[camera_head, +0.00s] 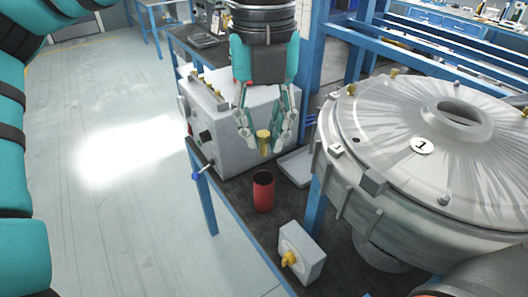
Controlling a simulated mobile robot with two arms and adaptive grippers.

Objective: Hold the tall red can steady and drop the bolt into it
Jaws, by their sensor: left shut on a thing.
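The tall red can (263,192) stands upright and open-topped on the dark bench top in the head view. My left gripper (264,145) points down and is shut on the brass-coloured bolt (264,139). The bolt hangs between the fingertips, above the can's mouth in the picture and apart from it. I cannot tell whether it is exactly over the opening. No gripper touches the can. My right gripper is not in view.
A light grey control box (225,140) stands behind the can. A small grey box with a yellow knob (301,252) sits in front. The large metal blower housing (420,165) fills the right side. A shallow tray (296,166) lies behind the can.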

